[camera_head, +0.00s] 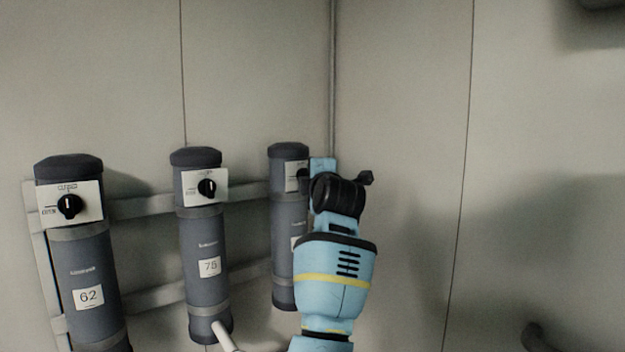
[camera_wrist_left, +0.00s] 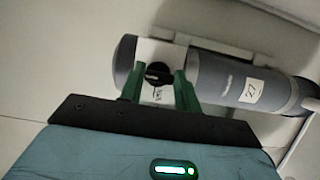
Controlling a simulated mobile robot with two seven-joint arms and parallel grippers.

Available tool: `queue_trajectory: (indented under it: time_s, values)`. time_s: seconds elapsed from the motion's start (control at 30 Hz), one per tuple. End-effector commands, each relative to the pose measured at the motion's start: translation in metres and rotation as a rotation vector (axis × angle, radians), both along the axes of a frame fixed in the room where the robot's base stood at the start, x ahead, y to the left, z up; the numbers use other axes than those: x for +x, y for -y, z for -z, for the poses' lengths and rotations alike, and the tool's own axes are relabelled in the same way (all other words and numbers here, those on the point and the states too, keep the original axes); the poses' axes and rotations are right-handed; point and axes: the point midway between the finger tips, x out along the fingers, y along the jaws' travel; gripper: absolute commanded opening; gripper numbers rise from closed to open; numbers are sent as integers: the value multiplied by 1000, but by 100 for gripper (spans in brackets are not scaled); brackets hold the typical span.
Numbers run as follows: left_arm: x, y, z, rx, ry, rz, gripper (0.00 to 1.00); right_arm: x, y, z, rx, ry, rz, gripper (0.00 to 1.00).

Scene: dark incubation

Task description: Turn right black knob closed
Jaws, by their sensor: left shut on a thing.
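The right black knob (camera_head: 302,179) is on a white plate near the top of the rightmost grey cylinder (camera_head: 287,225). In the head view my arm partly covers the knob and the plate. In the left wrist view the knob (camera_wrist_left: 158,74) is round and black, with a light mark across its face. My left gripper (camera_wrist_left: 159,80) has its green fingers on both sides of the knob and is shut on it. The cylinder (camera_wrist_left: 218,80) carries a label reading 27. My right gripper is in neither view.
Two more grey cylinders with black knobs stand to the left, labelled 62 (camera_head: 89,296) and 75 (camera_head: 209,267). Pale rails (camera_head: 140,205) run behind them along the wall. A bare wall (camera_head: 420,120) lies to the right of my arm.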

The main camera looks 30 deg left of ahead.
Motion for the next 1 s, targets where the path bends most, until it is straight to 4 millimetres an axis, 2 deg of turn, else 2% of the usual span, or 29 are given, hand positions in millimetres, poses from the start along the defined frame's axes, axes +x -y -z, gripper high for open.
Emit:
queue_trajectory:
  time_s: [0.03, 0.17, 0.2, 0.57, 1.0]
  values:
    - [0, 0, 0, 2, -1, -1, 37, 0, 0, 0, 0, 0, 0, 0]
    - [0, 0, 0, 2, -1, -1, 54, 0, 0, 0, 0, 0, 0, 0]
    - [0, 0, 0, 1, 0, -1, 55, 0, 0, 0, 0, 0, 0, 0]
    - [-4, 5, 1, 0, 0, 1, 55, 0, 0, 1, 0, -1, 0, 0]
    - [-47, 48, 0, 1, 1, 0, 55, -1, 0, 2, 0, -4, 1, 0]
